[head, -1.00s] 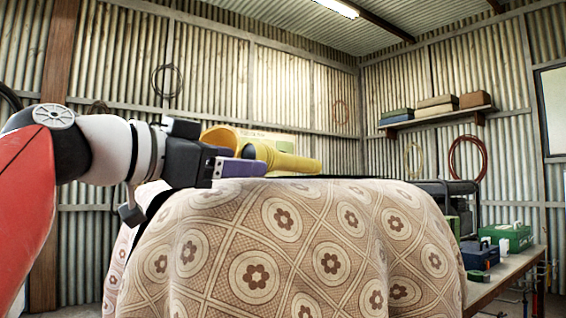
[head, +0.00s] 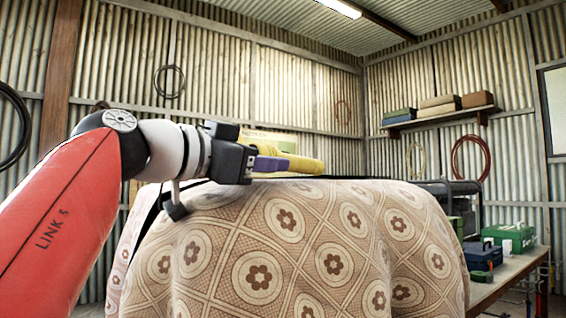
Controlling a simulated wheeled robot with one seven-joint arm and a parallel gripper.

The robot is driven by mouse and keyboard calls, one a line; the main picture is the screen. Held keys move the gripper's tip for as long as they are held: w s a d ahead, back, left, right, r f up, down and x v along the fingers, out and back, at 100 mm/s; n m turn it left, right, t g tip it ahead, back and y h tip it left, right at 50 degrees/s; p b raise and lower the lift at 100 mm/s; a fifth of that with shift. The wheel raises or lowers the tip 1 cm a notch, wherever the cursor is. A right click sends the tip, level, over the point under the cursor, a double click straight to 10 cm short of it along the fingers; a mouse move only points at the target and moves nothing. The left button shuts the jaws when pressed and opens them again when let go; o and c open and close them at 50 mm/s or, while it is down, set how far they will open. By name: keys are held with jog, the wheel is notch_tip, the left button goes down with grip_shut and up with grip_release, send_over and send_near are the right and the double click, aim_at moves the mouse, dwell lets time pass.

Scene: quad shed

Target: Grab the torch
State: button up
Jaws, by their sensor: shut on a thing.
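My gripper (head: 280,164), with a dark body and purple fingers, reaches in from the left and is shut on the torch. The torch is level and close to the table top. I cannot tell whether it still touches the surface.
The patterned cloth hangs over the near table edge. On the right, a bench (head: 510,270) holds a green case (head: 510,237) and a dark blue box (head: 482,256). A wall shelf (head: 440,117) holds several boxes.

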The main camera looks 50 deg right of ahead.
jog(key=shift+c, duration=0.4)
jog(key=shift+r, duration=0.15)
notch_tip(320, 180, up, 7)
jog(key=p, duration=0.3)
jog(key=shift+r, duration=1.35)
